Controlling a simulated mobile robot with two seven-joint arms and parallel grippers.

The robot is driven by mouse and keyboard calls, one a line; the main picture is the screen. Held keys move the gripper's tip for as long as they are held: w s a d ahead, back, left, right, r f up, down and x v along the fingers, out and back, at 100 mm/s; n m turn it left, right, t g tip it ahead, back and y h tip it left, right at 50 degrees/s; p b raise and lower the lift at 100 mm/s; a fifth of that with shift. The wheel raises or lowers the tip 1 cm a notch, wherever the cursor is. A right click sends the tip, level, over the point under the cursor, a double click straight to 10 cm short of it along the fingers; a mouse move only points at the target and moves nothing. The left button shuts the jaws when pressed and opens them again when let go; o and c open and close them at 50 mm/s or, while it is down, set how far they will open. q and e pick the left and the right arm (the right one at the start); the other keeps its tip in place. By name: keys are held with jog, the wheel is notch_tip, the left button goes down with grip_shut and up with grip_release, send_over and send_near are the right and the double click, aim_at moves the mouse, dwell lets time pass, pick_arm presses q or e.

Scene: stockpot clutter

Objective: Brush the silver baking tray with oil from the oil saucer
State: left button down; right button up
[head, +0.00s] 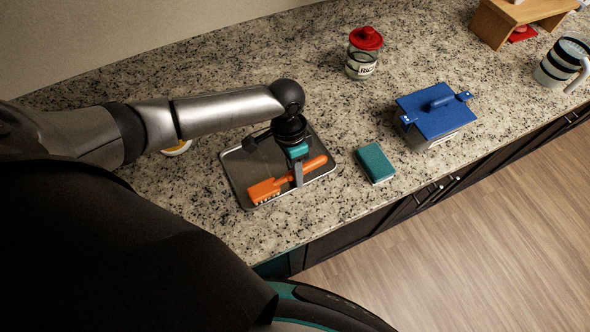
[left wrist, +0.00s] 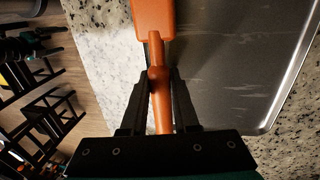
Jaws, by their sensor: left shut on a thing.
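The silver baking tray (head: 236,172) lies on the granite counter. My left gripper (head: 298,174) is over the tray, shut on the handle of an orange brush (head: 266,190). The brush lies slantwise over the tray, its pale bristles facing down at the near left side; I cannot tell whether they touch it. In the left wrist view the fingers (left wrist: 162,92) pinch the orange handle (left wrist: 160,116), and the tray (left wrist: 240,60) is to the right. A white and yellow round dish (head: 178,149), perhaps the oil saucer, is mostly hidden behind my left arm. My right gripper is out of view.
A teal sponge (head: 375,163) lies right of the tray. A blue-lidded box (head: 436,118), a red-lidded jar (head: 364,54), a striped mug (head: 562,62) and a wooden stand (head: 497,25) are farther off. The counter's front edge runs close to the tray.

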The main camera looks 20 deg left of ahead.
aim_at(279, 155)
pick_arm(q)
jog(key=shift+p, duration=1.25)
dwell(1.9)
jog(key=shift+w+a+f+b, duration=0.1)
jog(key=shift+w+a+b, duration=0.25)
jog(key=shift+w+a, duration=0.45)
jog(key=shift+w+a+f+b, duration=0.1)
jog(key=shift+w+a+b, duration=0.3)
jog(key=shift+a, duration=0.6)
jog(key=shift+w+a, duration=0.1)
jog(key=shift+w, duration=0.1)
jog(key=shift+w+a, duration=0.15)
jog(key=shift+a, duration=0.1)
jog(key=shift+w+a+b, duration=0.7)
jog(key=shift+w+a, duration=0.2)
jog(key=shift+a, duration=0.25)
jog(key=shift+w+a+r, duration=0.1)
jog(key=shift+w+a, duration=0.15)
jog(key=shift+a, duration=0.05)
